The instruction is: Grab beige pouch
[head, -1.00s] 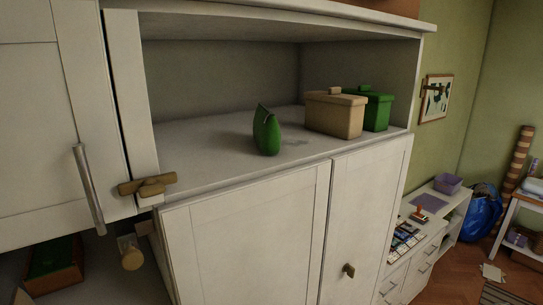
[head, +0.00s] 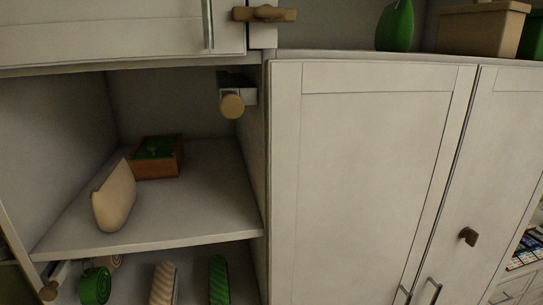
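The beige pouch (head: 114,197) stands upright on the middle shelf of the open white cabinet at the left of the head view. It has a rounded bottom and a slanted top edge, and it is near the shelf's left side. No part of my gripper shows in the head view.
A brown box with a green top (head: 158,156) sits behind the pouch. The shelf (head: 203,205) is bare to the right. Rolled and striped items, including a green roll (head: 95,285), lie below. A closed cabinet door (head: 365,170) stands right. A wooden knob (head: 232,106) juts out above the shelf.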

